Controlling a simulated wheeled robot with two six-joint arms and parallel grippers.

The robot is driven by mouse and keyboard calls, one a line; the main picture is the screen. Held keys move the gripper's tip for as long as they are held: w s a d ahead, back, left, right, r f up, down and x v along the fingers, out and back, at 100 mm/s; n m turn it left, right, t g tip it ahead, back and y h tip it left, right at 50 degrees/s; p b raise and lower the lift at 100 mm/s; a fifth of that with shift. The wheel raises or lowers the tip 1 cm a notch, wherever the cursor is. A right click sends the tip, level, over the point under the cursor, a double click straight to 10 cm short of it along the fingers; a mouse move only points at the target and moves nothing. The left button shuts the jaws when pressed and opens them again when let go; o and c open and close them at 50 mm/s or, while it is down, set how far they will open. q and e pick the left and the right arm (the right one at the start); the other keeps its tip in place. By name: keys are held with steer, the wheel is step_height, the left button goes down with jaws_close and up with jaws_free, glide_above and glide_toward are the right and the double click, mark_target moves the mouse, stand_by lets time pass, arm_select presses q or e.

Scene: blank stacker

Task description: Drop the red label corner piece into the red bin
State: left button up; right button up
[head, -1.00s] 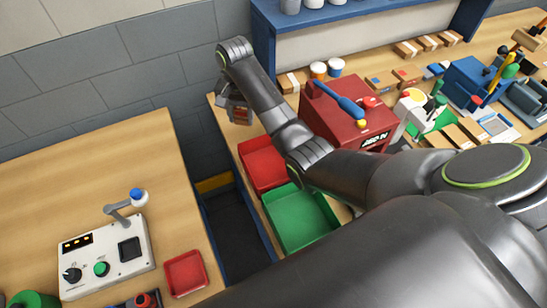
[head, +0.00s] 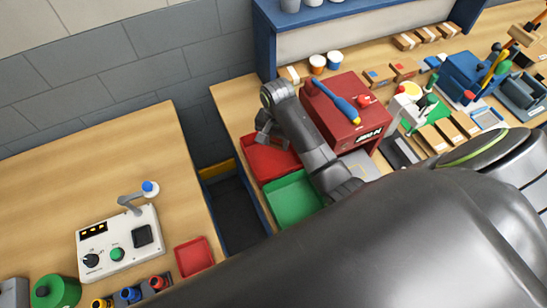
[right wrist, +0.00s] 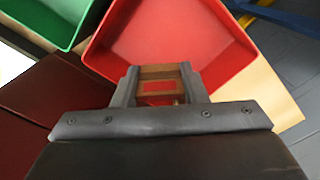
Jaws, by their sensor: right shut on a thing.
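The red bin (head: 262,167) sits on the right-hand bench at its left edge, behind the green bin. My right gripper (head: 262,140) is over the red bin. In the right wrist view the gripper (right wrist: 160,84) is shut on the red label corner piece (right wrist: 158,87), a small wooden piece with a red patch. The empty floor of the red bin (right wrist: 175,35) shows beyond it. The piece itself is not clear in the head view. My left gripper is not in view.
A green bin (head: 290,203) stands beside the red bin. A dark red machine (head: 345,118) with a blue lever stands to the right. A gap separates this bench from the left bench, which holds a control box (head: 118,243) and a small red tray (head: 194,256).

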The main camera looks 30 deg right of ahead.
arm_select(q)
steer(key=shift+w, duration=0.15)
arm_select(e)
steer(key=shift+f, duration=1.05)
steer(key=o, duration=1)
